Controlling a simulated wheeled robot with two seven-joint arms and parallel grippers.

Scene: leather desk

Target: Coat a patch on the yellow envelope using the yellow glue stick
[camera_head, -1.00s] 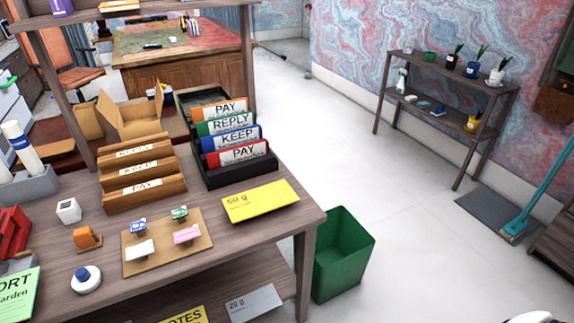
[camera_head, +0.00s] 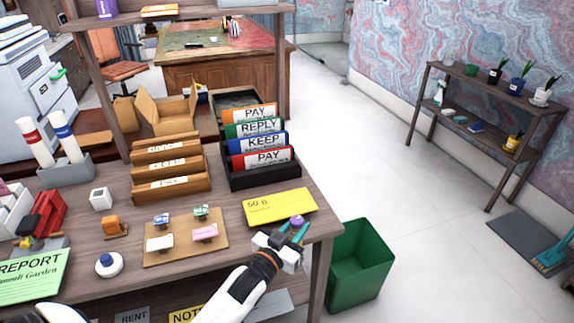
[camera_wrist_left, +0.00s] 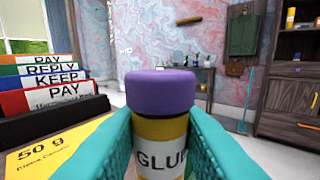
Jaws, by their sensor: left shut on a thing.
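The yellow envelope (camera_head: 281,207), marked "50 g", lies flat on the desk near its right front corner. It also shows at the lower left of the left wrist view (camera_wrist_left: 45,150). My left gripper (camera_head: 293,236) is at the envelope's near right side. It is shut on the yellow glue stick (camera_wrist_left: 160,130), which stands upright between the teal fingers with its purple cap (camera_wrist_left: 160,90) on top. In the head view only the purple cap shows clearly; the fingers hide the rest. The stick's lower end is hidden. My right gripper is not in view.
A black file rack (camera_head: 262,180) with labelled folders stands behind the envelope. A cardboard mat (camera_head: 187,247) with small stamps lies to its left. A green bin (camera_head: 360,262) stands on the floor beyond the desk's right edge. Bare wood surrounds the envelope's front.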

